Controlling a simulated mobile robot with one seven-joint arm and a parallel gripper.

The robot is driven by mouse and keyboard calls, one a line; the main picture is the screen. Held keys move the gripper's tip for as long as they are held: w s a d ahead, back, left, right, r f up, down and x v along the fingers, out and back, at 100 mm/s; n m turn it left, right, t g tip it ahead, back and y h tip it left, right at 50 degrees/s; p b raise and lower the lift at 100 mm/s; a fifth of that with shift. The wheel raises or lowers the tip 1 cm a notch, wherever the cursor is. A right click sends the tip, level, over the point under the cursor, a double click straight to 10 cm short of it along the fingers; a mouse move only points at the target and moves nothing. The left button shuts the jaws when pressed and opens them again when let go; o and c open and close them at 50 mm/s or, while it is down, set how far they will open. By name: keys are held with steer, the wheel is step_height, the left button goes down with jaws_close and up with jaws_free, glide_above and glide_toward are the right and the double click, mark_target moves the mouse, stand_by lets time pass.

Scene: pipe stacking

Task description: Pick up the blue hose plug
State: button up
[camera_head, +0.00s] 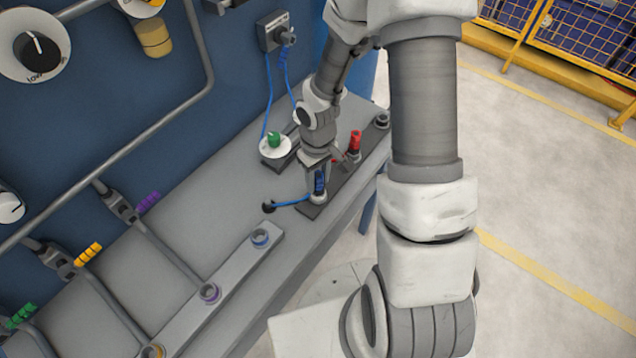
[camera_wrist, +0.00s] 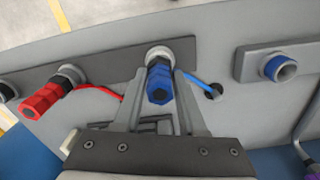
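The blue hose plug (camera_wrist: 159,84) stands in a ring socket on the dark rail, with a blue hose beside it. It also shows in the head view (camera_head: 320,182), partly covered by my gripper (camera_head: 316,176). In the wrist view, my gripper (camera_wrist: 161,80) has its fingers on either side of the plug. Narrow gaps show between the fingers and the plug, so the gripper looks open around it. The plug's lower end is hidden in the socket.
A red plug (camera_wrist: 42,101) with a red hose stands on the same dark rail (camera_wrist: 110,68), beside my gripper. An empty blue-ringed socket (camera_head: 260,238) is on the grey rail (camera_head: 240,268). The bench's front edge is close.

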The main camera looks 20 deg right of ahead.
jaws_close()
stand_by(1.1)
